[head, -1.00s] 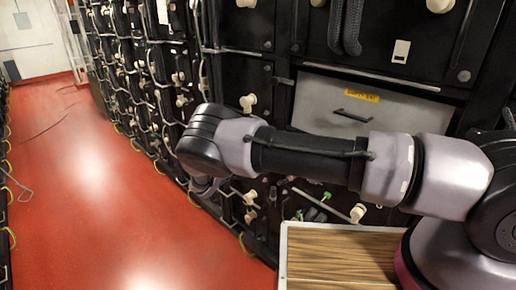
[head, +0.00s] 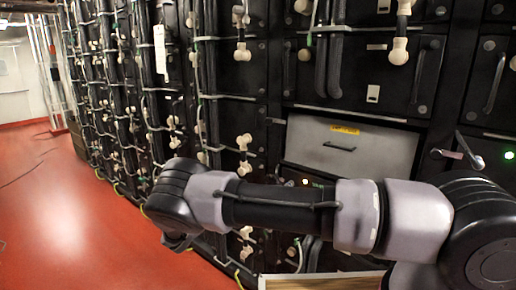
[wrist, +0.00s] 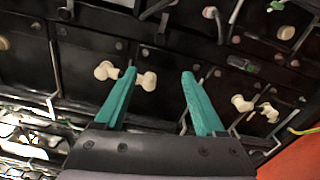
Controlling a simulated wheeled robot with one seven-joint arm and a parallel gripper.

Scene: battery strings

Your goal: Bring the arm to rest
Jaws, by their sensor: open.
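My gripper (wrist: 158,98) shows in the wrist view with two teal fingers spread apart and nothing between them. Beyond the fingers is the dark front of the battery rack, with cream connectors (wrist: 243,103) on it. I cannot tell the exact distance to the rack. In the head view my grey and black arm stretches from the right edge toward the left in front of the rack. The gripper itself is hidden there behind the end of the arm.
Battery racks (head: 385,75) with cables and cream terminals run along the right and into the distance. A light grey drawer front (head: 350,150) with a yellow label sits behind my arm. A wood-topped surface (head: 320,284) lies below.

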